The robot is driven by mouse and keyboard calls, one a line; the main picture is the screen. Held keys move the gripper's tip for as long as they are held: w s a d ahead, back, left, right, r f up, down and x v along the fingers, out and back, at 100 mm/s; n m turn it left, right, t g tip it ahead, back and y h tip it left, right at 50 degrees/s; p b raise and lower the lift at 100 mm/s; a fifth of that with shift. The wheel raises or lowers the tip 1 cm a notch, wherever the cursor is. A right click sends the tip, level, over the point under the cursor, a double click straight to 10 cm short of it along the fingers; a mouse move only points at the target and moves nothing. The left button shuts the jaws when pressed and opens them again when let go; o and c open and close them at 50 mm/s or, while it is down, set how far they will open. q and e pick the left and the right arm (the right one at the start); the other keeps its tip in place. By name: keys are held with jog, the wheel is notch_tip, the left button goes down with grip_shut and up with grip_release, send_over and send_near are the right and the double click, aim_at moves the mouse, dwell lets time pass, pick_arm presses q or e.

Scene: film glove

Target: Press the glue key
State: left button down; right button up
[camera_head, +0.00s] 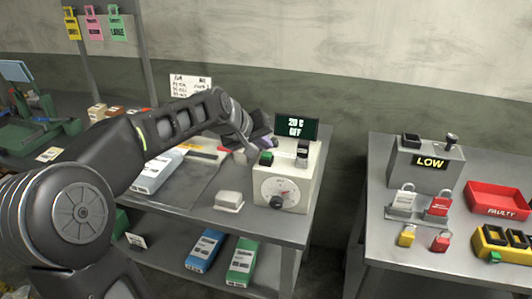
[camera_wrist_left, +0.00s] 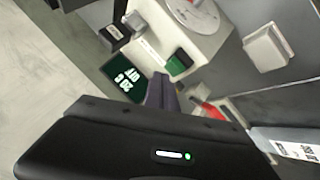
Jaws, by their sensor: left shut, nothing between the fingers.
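A cream box (camera_head: 297,178) with a round dial and black knob stands on the middle table. A green key (camera_head: 266,158) and a dark key with a pale label (camera_head: 302,153) sit on its top. I cannot read which key is the glue key. My left gripper (camera_head: 262,140) is shut and empty, close behind the green key. In the left wrist view its fingertips (camera_wrist_left: 161,88) are beside the green key (camera_wrist_left: 179,63); contact cannot be told. The dark key (camera_wrist_left: 115,35) is farther off. My right gripper is not in view.
A small white block (camera_head: 229,200) lies left of the box, and a white-and-blue pack (camera_head: 158,172) farther left. A gap separates this table from the right table, which holds a "LOW" box (camera_head: 428,162), padlocks and a red tray (camera_head: 495,203).

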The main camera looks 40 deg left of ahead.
aim_at(264, 155)
pick_arm(q)
jog(key=shift+f, duration=0.1)
dwell(0.5)
jog(key=shift+f+b, duration=0.35)
jog(key=shift+b, duration=0.1)
jog(key=shift+f, duration=0.2)
jog(key=shift+r, duration=0.1)
dwell(0.3)
jog(key=shift+r+p, duration=0.35)
jog(key=shift+r, duration=0.25)
notch_tip(264, 155, up, 6)
jog(key=p, duration=0.4)
